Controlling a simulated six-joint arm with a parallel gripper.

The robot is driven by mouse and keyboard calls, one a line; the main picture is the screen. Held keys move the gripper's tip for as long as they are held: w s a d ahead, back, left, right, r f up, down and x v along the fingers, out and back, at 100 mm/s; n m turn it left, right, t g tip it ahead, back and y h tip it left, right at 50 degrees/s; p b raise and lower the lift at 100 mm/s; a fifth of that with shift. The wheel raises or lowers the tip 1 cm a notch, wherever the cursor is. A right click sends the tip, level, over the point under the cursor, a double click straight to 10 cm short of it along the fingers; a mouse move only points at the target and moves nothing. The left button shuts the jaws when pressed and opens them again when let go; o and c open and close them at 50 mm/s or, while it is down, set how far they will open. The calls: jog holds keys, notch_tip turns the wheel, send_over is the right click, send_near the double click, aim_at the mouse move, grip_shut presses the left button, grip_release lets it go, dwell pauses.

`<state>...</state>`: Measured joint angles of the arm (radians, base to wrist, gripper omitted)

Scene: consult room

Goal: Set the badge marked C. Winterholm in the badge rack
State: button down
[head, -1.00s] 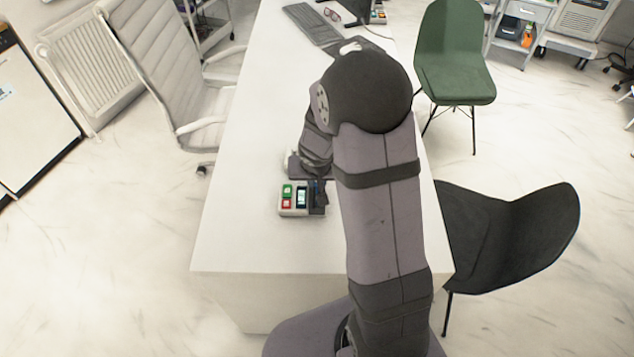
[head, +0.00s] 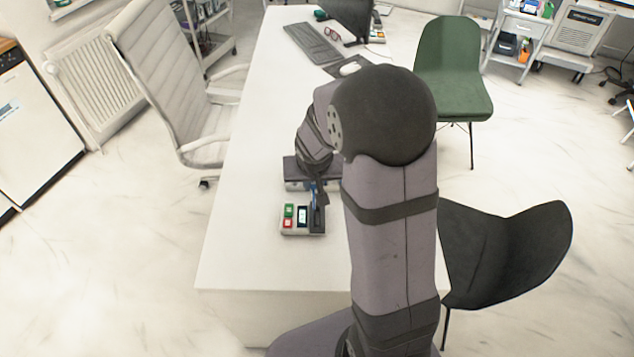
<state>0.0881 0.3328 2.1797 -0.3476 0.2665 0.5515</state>
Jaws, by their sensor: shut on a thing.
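My gripper (head: 318,192) is low over the desk, at the far right edge of a small light-grey unit. It is shut on a thin blue item, probably a badge (head: 313,199), which stands roughly upright; any name on it is too small to read. The unit (head: 287,232) holds a green block, a red block, a pale card-like piece and a dark slotted part (head: 317,222), possibly the badge rack. The blue item is at the top of this dark part; I cannot tell whether it is inside a slot or above it.
A dark, flat tray-like object (head: 292,172) lies just behind, partly hidden by my wrist. A keyboard (head: 312,43), mouse (head: 349,69) and glasses (head: 332,34) are farther back. The white desk (head: 250,250) is clear at left and front. Chairs stand on both sides.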

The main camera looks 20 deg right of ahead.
jog(key=w+a+n+y+b, duration=0.1)
jog(key=w+a+n+b, duration=0.15)
jog(key=a+b, duration=0.2)
jog(key=w+d+f+m+b, duration=0.1)
jog(key=w+d+b, duration=0.1)
jog(key=w+b, duration=0.5)
jog(key=w+d+f+m+h+b, duration=0.1)
jog(key=w+d+f+m+b, duration=0.1)
jog(key=w+b, duration=0.5)
jog(key=shift+w+d+b, duration=0.2)
jog(key=shift+d+b, duration=0.25)
jog(key=shift+f, duration=0.2)
jog(key=shift+f+b, duration=1.8)
jog(key=shift+b, duration=0.45)
jog(key=shift+p, duration=0.35)
jog(key=shift+f, duration=0.15)
